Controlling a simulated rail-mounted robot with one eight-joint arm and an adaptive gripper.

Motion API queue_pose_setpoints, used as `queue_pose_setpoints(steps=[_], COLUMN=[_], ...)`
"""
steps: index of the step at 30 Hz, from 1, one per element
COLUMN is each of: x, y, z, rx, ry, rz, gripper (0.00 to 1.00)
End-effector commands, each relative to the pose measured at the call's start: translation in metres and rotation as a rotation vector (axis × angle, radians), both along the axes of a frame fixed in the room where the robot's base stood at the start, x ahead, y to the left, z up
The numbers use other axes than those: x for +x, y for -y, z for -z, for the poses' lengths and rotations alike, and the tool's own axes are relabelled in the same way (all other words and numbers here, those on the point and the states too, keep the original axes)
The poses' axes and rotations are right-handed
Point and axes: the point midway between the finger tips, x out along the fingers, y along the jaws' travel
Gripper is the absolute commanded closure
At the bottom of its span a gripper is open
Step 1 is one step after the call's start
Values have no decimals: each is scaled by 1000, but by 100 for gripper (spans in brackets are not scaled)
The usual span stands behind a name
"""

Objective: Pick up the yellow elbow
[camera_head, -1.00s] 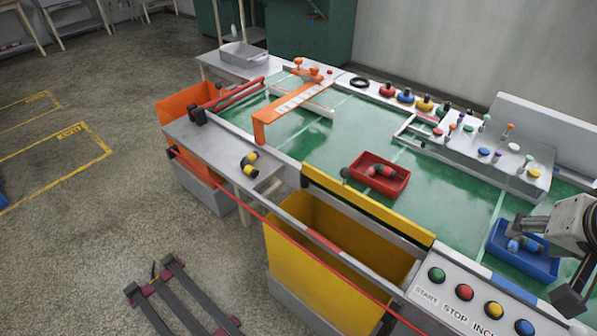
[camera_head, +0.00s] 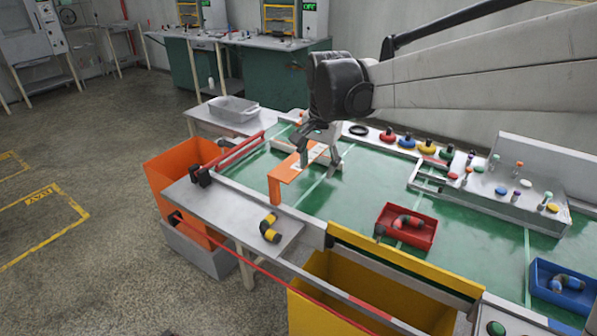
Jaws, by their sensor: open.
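The yellow elbow (camera_head: 270,229) is a small bent pipe piece with yellow ends and a dark band. It lies on the grey side shelf (camera_head: 230,212) at the near left of the green table. My gripper (camera_head: 319,160) hangs from the arm above the orange gate at the far left part of the table. It is open and looks empty. It is up and to the right of the yellow elbow, well apart from it. Nothing hides the elbow.
An orange gate (camera_head: 283,175) stands between my gripper and the shelf. A red tray (camera_head: 427,239) and a blue tray (camera_head: 540,289) hold other elbows. A yellow bin (camera_head: 345,290) and an orange bin (camera_head: 160,185) flank the shelf. A red bar (camera_head: 237,156) runs along the table's left edge.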

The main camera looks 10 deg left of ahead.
Motion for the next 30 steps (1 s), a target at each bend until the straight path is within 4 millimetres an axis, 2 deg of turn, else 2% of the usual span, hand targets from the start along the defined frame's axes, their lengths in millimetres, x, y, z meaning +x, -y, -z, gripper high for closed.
queue_pose_setpoints(steps=[1, 6, 12, 16, 20, 30], x=[9, 29, 38, 40, 41, 41], y=[-18, -69, -114, -128, -133, -134], z=[11, 46, 81, 94, 104, 162], rx=[-2, -18, -39, -47, -50, -50], ry=[-17, -79, -130, -147, -152, -152], rz=[6, 48, 86, 100, 105, 105], gripper=[55, 55, 55, 55, 55, 55])
